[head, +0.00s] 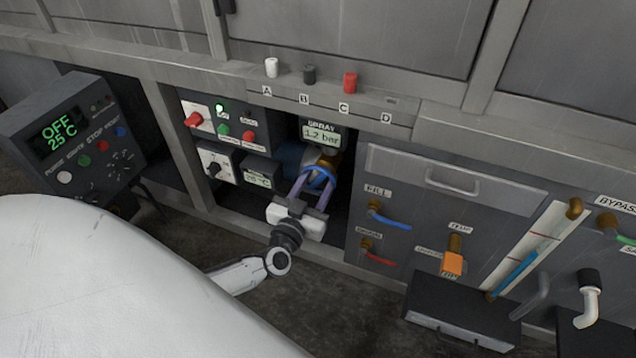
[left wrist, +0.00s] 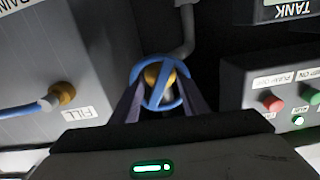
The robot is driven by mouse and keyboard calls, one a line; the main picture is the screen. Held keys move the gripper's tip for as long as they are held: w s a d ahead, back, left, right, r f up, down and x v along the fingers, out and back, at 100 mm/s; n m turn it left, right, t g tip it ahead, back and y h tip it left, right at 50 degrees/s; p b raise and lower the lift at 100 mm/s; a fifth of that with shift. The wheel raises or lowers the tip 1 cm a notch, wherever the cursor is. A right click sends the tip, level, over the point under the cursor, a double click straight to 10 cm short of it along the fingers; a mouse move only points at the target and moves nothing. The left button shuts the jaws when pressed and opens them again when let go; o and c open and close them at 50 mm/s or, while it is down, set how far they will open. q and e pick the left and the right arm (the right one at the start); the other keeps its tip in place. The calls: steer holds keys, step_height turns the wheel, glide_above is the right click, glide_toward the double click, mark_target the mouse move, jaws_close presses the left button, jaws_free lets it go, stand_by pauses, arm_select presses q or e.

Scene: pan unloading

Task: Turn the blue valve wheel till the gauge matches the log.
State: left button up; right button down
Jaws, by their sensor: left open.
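The blue valve wheel (head: 318,176) sits in a recess under the SPRAY gauge (head: 321,134), which reads 1.2 bar. In the left wrist view the blue wheel (left wrist: 160,88) shows as a ring with spokes in front of a brass body. My left gripper (head: 311,188) is open at the wheel, with one finger on each side of it. In the left wrist view my left gripper (left wrist: 158,105) also has its fingers at the two sides of the rim; I cannot tell whether they touch it. The log is not clearly seen. My right gripper is not in view.
A control box (head: 72,135) at the left reads OFF 25 C. Switch panels (head: 222,124) stand left of the wheel. A FILL valve with a blue lever (head: 390,221), a red-lever drain valve (head: 378,257) and a drawer (head: 452,182) are right. Pegs stand on the ledge above.

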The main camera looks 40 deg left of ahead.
arm_select(q)
jaws_close()
stand_by(0.4)
